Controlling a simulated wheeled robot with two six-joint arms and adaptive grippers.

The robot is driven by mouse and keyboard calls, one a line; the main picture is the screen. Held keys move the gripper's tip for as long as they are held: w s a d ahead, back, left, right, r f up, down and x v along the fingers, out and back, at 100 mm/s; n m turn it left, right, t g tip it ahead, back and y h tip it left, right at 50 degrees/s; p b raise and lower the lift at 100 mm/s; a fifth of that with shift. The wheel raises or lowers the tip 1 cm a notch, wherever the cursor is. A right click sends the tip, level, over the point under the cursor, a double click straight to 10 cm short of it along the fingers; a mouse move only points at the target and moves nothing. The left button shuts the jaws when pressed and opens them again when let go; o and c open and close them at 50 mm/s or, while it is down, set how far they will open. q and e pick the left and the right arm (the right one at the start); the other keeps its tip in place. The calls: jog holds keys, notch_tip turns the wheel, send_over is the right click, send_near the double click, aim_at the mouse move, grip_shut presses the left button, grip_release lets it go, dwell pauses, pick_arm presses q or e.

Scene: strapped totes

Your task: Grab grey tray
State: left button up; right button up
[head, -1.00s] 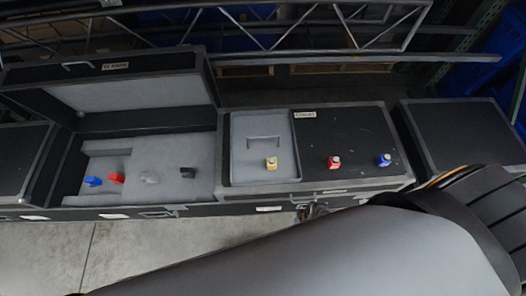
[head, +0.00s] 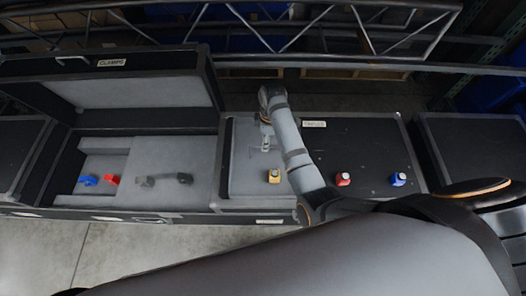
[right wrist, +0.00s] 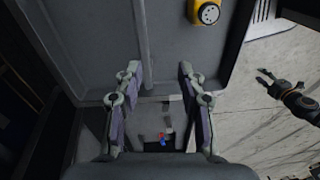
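The grey tray (head: 243,178) sits in the middle case, left of its black panel. A yellow bottle (head: 273,176) stands on its lower right part and also shows in the right wrist view (right wrist: 207,13). My right gripper (head: 265,147) is over the tray, near where its handle was seen earlier. In the right wrist view the gripper (right wrist: 157,80) has its fingers apart over the grey surface (right wrist: 95,50). The handle is not clear, and I cannot tell contact. My left gripper (right wrist: 268,82) appears small in that view, over the floor, with fingers apart and empty.
A red bottle (head: 343,179) and a blue bottle (head: 398,179) stand on the black panel (head: 365,150). The open case at left holds blue (head: 87,180), red (head: 112,180), grey and black clamps, with its lid (head: 120,85) raised. A metal truss (head: 300,35) runs behind.

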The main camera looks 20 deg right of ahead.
jog(key=shift+w+d+r+n+h, duration=0.2)
jog(key=shift+w+d+r+h, duration=0.15)
jog(key=shift+w+r, duration=0.2)
jog(key=shift+w+d+r+n+h, duration=0.2)
jog(key=shift+w+d+r+h, duration=0.1)
jog(key=shift+w+r, duration=0.2)
notch_tip(320, 180, down, 5)
jog(key=shift+r, duration=0.15)
jog(key=shift+f, duration=0.3)
jog(key=f, duration=0.5)
jog(key=shift+s+a, duration=0.15)
jog(key=shift+s, duration=0.1)
pick_arm(q)
jog(key=shift+w+d+f, duration=0.15)
jog(key=shift+w+f, duration=0.2)
jog(key=shift+f, duration=0.05)
pick_arm(e)
jog(key=shift+r, duration=0.1)
jog(key=shift+c, duration=0.3)
grip_shut()
